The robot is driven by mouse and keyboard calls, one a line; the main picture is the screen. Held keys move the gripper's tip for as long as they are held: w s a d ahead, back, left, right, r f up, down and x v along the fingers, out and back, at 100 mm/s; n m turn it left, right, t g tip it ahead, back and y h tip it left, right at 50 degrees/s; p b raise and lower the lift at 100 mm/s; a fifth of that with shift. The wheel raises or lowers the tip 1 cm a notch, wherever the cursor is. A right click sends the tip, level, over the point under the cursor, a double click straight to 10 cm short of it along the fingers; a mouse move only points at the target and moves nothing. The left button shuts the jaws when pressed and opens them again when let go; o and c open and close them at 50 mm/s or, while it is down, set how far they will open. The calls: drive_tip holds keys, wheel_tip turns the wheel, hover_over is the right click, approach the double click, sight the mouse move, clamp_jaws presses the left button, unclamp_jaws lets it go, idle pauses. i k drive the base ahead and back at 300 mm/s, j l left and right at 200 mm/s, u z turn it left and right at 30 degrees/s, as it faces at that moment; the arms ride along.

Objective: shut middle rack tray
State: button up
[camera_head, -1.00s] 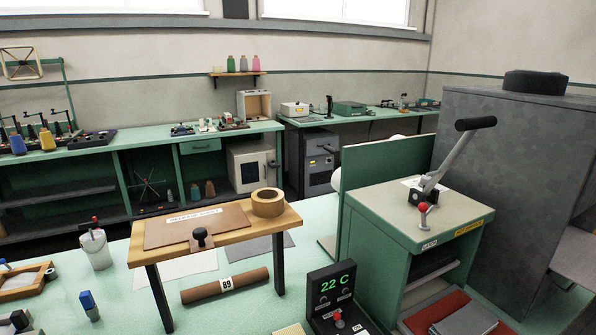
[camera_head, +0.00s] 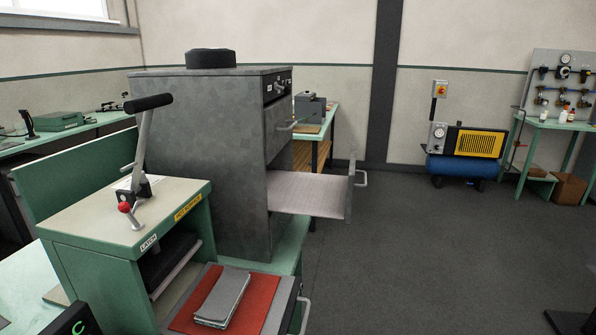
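A tall grey cabinet (camera_head: 205,150) stands in the middle left of the view. A pale, flat rack tray (camera_head: 312,193) sticks far out of its right side, with a grey front panel (camera_head: 350,190) and a bar handle (camera_head: 361,179) at its outer end. Above it is a closed-looking front with a handle (camera_head: 285,126). The part of the cabinet below the tray is mostly hidden, so I cannot tell how many trays there are. My gripper is not in view.
A green press stand (camera_head: 95,255) with a lever stands in front of the cabinet. Its low tray (camera_head: 270,325), carrying a red sheet and grey pad, is pulled out. Dark floor (camera_head: 430,250) right of the extended tray is clear. A blue compressor (camera_head: 460,165) stands at the far wall.

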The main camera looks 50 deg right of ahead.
sight(302, 174)
drive_tip(key=k+z, duration=0.1)
drive_tip(key=z, duration=1.05)
drive_tip(key=j, duration=0.05)
